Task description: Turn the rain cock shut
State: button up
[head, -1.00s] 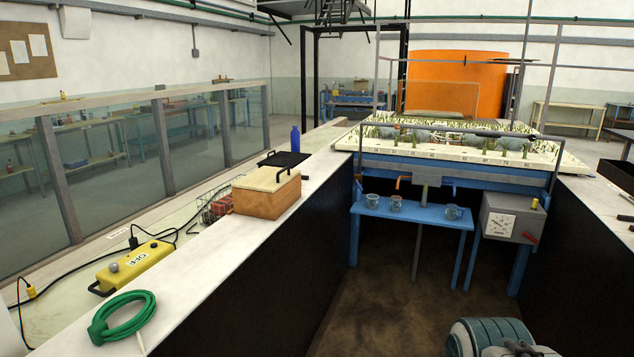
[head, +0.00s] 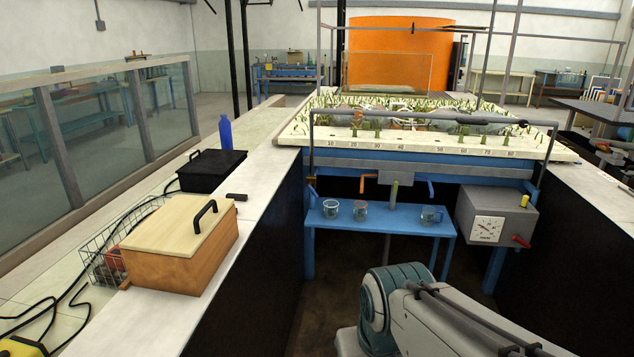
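At the near end of the planted flume bed (head: 290,136), a few small handles show, and I cannot tell which is the rain cock. My arm shows at the bottom right, but my gripper is not in view.
A blue shelf (head: 390,226) with glass beakers (head: 331,208) stands below the bed. A wooden box (head: 165,275), a black tray (head: 211,180) and a blue bottle (head: 225,132) sit at the left by the ledge. Open floor lies between the dark side walls.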

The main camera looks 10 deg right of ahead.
aim_at(309, 185)
jog(key=z, duration=0.25)
jog(key=i, duration=2.45)
jog(key=u, duration=0.2)
